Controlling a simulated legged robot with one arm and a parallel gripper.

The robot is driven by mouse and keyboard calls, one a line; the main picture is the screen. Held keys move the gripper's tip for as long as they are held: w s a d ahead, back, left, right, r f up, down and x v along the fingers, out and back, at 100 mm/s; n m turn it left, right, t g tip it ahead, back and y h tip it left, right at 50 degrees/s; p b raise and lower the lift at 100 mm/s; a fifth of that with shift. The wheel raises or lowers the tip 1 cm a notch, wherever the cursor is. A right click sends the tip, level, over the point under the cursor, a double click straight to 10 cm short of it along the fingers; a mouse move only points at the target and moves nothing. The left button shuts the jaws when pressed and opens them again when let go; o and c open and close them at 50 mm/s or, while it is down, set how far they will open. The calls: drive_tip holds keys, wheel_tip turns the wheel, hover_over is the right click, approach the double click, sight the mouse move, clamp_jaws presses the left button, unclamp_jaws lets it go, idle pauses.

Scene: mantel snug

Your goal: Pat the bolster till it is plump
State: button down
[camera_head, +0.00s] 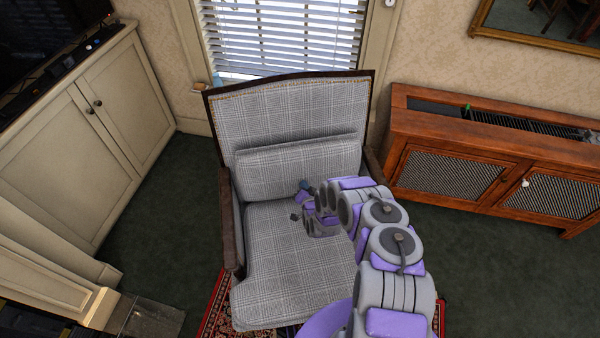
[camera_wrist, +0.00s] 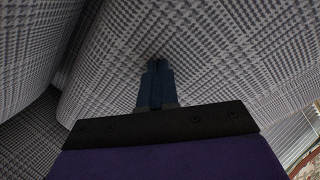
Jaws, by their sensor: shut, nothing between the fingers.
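The bolster (camera_head: 285,168) is a grey plaid cushion that leans against the backrest of the armchair (camera_head: 285,250), at the rear of its seat. My gripper (camera_head: 301,189) is in front of the bolster's lower right part, above the seat. In the wrist view my gripper (camera_wrist: 156,68) is shut and empty, its dark blue fingers together and pointing at plaid cloth (camera_wrist: 215,60) that fills most of the picture. The fingertips look very close to this cloth; I cannot tell whether they touch it. My arm hides the right part of the seat.
Wooden armrests (camera_head: 231,220) flank the seat. A cream cabinet (camera_head: 85,150) stands at left and a brown wooden radiator cover (camera_head: 480,165) at right. A window with blinds (camera_head: 280,35) is behind the chair. Green carpet (camera_head: 170,220) is clear left of the chair.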

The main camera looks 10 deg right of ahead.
drive_tip(key=s+p, duration=0.2)
drive_tip(key=s, duration=0.2)
drive_tip(key=shift+d, duration=0.1)
idle(0.3)
idle(0.4)
drive_tip(key=w, duration=0.4)
drive_tip(key=shift+b, duration=0.3)
idle(0.3)
drive_tip(key=shift+s+p, duration=0.95)
drive_tip(key=shift+s, duration=1.05)
